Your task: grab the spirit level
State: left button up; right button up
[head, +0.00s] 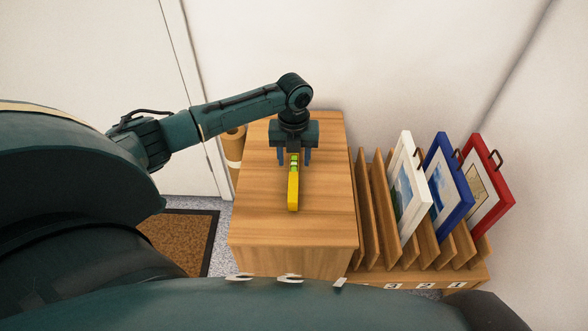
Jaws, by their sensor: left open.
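The spirit level (293,190) is a narrow yellow bar with green vials near its far end. It is over the wooden cabinet top (256,213), its long side pointing toward me. My left gripper (294,161) points down at the far end of the level. Its two dark fingers are open, one on each side of the bar, with gaps visible between them and the level. The gripper body hides the level's far tip. My right gripper is out of view.
A wooden slotted rack (376,235) stands right of the cabinet. It holds a white-framed print (408,190), a blue-framed print (447,187) and a red-framed print (486,189). A brown cardboard roll (235,146) is left of the cabinet. A brown doormat (180,240) lies on the floor.

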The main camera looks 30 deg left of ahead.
pick_arm(q)
notch_tip(320, 180, down, 2)
jog(key=shift+f, duration=0.25)
jog(key=shift+c, duration=0.5)
jog(key=shift+r, duration=0.1)
grip_shut()
